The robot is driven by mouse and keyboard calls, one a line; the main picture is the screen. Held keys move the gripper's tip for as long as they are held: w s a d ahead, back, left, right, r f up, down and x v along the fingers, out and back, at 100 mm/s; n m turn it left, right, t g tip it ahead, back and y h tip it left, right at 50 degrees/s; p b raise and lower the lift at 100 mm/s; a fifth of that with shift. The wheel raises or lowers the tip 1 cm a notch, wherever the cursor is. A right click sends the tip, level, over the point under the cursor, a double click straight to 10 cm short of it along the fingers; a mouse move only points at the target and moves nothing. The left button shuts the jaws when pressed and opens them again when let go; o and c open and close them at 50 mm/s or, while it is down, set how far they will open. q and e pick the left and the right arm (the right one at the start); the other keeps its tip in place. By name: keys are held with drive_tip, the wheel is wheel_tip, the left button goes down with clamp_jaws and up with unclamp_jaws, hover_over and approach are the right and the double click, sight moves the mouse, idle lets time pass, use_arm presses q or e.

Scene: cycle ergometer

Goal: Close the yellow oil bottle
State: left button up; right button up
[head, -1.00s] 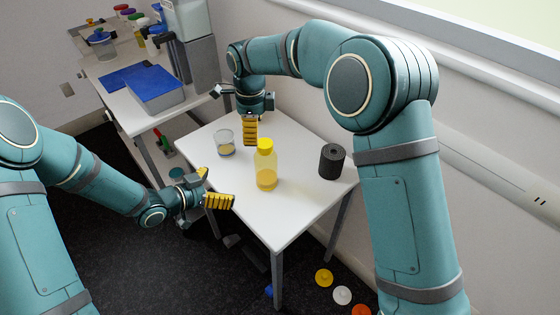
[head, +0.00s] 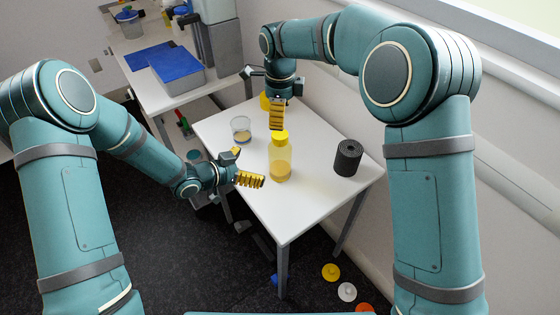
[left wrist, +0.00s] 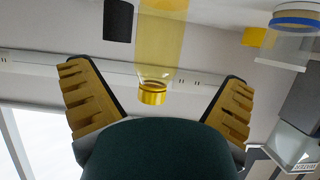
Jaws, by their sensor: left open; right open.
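The yellow oil bottle (head: 281,166) stands upright on the white table (head: 290,215), with a yellow cap (head: 280,137) on its top. I cannot tell how tight the cap is. My left gripper (head: 244,167) is open, just left of the bottle and apart from it. In the left wrist view, which looks upside down, the bottle (left wrist: 162,40) and its cap (left wrist: 153,96) lie between the lines of the two open fingers (left wrist: 160,95), beyond them. My right gripper (head: 271,108) is open and empty behind the bottle, near the cap, with one finger partly hidden.
A clear beaker (head: 241,130) stands left of the bottle, near both grippers. A black roll (head: 347,158) stands at the table's right. A side table behind left holds a grey tray with a blue top (head: 176,67). The table's front is clear. Coloured discs (head: 331,272) lie on the floor.

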sight(279, 159)
use_arm(q)
drive_tip(key=x, duration=1.1)
drive_tip(key=shift+c, duration=0.3)
